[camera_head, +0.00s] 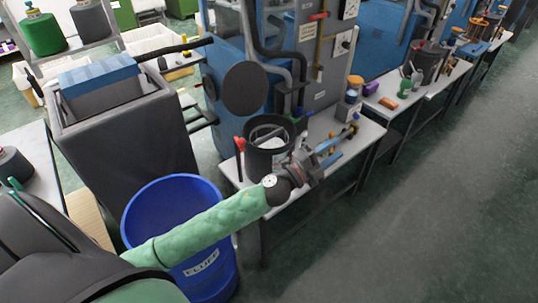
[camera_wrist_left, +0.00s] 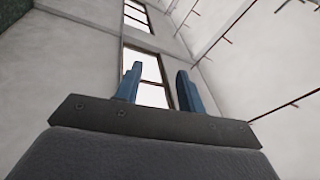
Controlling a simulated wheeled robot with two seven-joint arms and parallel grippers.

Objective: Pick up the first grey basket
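A dark grey round basket (camera_head: 268,160) stands upright on the near white table in the head view, with pale contents inside. A second dark basket (camera_head: 430,60) stands on a table farther back; which one the task calls first is not marked. My left gripper (camera_head: 332,150) is just right of the near basket, over the table, and apart from or in front of its rim; the exact gap is hard to tell. In the left wrist view its two blue fingers (camera_wrist_left: 160,72) are spread with nothing between them. The right gripper is not visible.
A blue barrel (camera_head: 212,270) stands under my left arm, and a large grey bin (camera_head: 125,125) is at left. A red-handled item (camera_head: 239,146) is beside the near basket. Blue machines (camera_head: 228,85) back the tables. The floor (camera_head: 430,200) at right is clear.

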